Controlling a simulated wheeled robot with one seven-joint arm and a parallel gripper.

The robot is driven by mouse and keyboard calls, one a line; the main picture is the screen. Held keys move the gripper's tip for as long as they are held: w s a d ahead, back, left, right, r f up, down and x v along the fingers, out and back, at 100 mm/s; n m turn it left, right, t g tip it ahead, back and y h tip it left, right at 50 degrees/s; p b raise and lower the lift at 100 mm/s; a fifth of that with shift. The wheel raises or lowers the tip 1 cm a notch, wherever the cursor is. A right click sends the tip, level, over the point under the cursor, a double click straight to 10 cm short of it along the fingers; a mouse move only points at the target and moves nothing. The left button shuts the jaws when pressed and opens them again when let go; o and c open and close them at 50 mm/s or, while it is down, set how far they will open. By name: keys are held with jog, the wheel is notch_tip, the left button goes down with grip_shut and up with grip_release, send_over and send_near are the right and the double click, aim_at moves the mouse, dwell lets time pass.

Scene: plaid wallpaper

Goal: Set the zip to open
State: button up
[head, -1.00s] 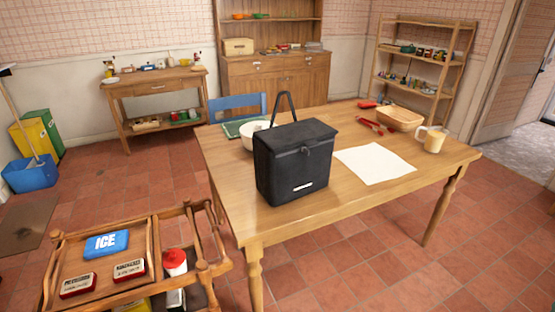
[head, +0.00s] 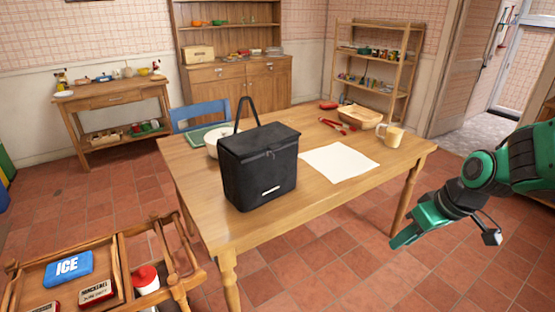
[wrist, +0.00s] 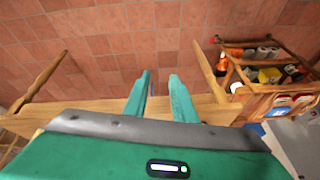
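A black cooler bag (head: 258,178) stands upright on the wooden table (head: 230,232), with its lid down and its carry handle (head: 241,112) standing up. A small zip pull (head: 270,154) seems to hang at the front under the lid's edge. The rest of the zip is too small to make out. My green gripper (head: 408,237) is in front of the table's right end, well apart from the bag. In the wrist view my gripper (wrist: 160,78) shows two fingers apart with nothing between them. The bag is not recognisable in the wrist view.
A white sheet (head: 340,162), red-handled tool (head: 338,126), basket (head: 360,117), mug (head: 391,137) and bowl (head: 211,146) are on the table. A wooden trolley (head: 120,265) with a blue ice pack (head: 67,268) stands front left. The floor at front right is clear.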

jog(key=w+a+f+n+t+y, duration=0.1)
jog(key=w+a+n+y, duration=0.25)
jog(key=w+a, duration=0.4)
jog(key=t+y, duration=0.5)
jog(key=t, duration=0.4)
send_near(271, 155)
jog(key=x, duration=0.8)
jog(key=shift+w+f, duration=0.2)
jog(key=shift+w, duration=0.05)
jog(key=shift+d+y, duration=0.1)
jog(key=shift+y, duration=0.15)
grip_shut()
